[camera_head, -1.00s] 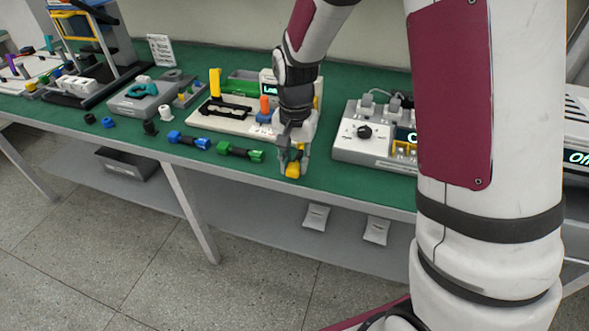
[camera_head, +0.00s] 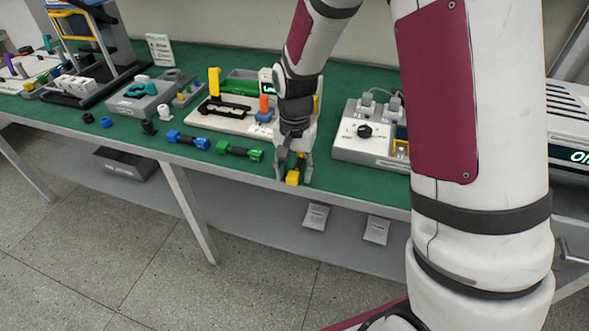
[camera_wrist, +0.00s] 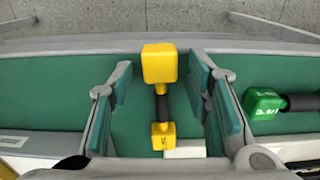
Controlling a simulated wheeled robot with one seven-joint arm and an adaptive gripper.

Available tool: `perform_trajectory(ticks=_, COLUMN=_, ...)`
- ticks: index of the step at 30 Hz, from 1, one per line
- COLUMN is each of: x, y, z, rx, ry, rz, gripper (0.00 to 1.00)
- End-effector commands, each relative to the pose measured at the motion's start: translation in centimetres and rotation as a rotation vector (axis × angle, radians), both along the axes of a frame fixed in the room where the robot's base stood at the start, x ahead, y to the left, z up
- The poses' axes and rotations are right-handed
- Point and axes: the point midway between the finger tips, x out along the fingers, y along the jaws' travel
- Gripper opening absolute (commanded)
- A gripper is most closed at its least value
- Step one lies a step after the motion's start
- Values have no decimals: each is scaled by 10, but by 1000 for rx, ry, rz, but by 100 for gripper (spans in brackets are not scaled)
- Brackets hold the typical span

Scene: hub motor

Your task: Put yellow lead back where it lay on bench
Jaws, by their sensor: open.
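The yellow lead (camera_wrist: 160,92) has two yellow block ends joined by a short black middle. In the wrist view it lies between my gripper's two spread fingers, with clear gaps on both sides. My gripper (camera_head: 292,172) is open, pointing down at the bench's front edge. In the head view one yellow end (camera_head: 292,179) of the lead shows between the fingertips; the gripper hides much of the rest. The lead appears to lie on the green bench top (camera_head: 330,183).
A green lead (camera_head: 240,151) and a blue lead (camera_head: 188,140) lie to the left along the front edge. The green one also shows in the wrist view (camera_wrist: 262,103). A white board (camera_head: 235,122) stands behind, and a grey box with a black knob (camera_head: 352,150) stands right.

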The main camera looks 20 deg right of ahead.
Motion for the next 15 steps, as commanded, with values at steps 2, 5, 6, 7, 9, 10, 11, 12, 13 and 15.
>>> perform_trajectory(ticks=2, x=0, y=0, z=6, rx=0, ry=-3, rz=0, gripper=44)
perform_trajectory(ticks=5, x=1, y=0, z=19, rx=0, ry=-5, rz=0, gripper=44)
perform_trajectory(ticks=6, x=1, y=0, z=27, rx=0, ry=-5, rz=0, gripper=44)
perform_trajectory(ticks=7, x=1, y=0, z=32, rx=-1, ry=-6, rz=0, gripper=44)
perform_trajectory(ticks=9, x=1, y=0, z=47, rx=-1, ry=-6, rz=1, gripper=44)
perform_trajectory(ticks=10, x=0, y=0, z=54, rx=-1, ry=-6, rz=1, gripper=44)
perform_trajectory(ticks=11, x=1, y=0, z=60, rx=-1, ry=-6, rz=1, gripper=44)
perform_trajectory(ticks=12, x=1, y=0, z=69, rx=-1, ry=-6, rz=1, gripper=44)
perform_trajectory(ticks=13, x=1, y=0, z=75, rx=-1, ry=-6, rz=1, gripper=44)
perform_trajectory(ticks=15, x=0, y=0, z=88, rx=-1, ry=-6, rz=1, gripper=44)
